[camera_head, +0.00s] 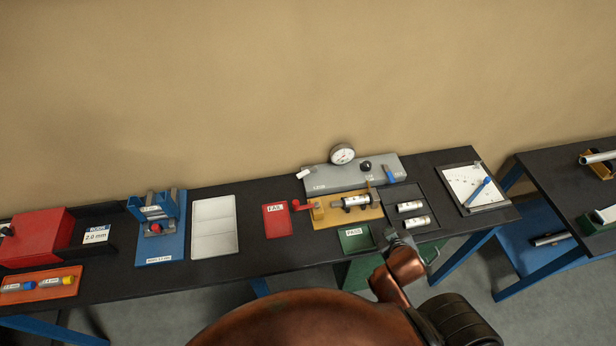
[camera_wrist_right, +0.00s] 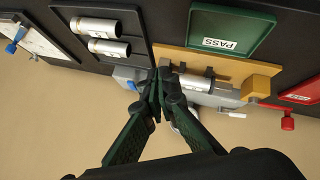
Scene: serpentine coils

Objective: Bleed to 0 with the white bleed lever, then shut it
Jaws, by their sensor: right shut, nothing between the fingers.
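The white bleed lever (camera_head: 305,174) sticks out at the left end of the grey panel (camera_head: 335,180); it also shows in the right wrist view (camera_wrist_right: 232,114). A round dial gauge (camera_head: 342,154) stands on the panel's back edge; its reading is too small to tell. My right gripper (camera_head: 397,236) is over the bench's front part, right of the PASS tray and well apart from the lever. In the right wrist view its fingers (camera_wrist_right: 158,85) are shut and empty, overlapping the fixture's end in the picture. My left gripper is not in view.
A black knob (camera_head: 366,166) and a blue lever (camera_head: 389,174) are on the panel. In front, a yellow fixture (camera_head: 325,217) with a red handle (camera_head: 303,203) holds a metal cylinder (camera_head: 355,202). A green PASS tray (camera_head: 357,239) and red FAIL tray (camera_head: 277,220) lie nearby.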

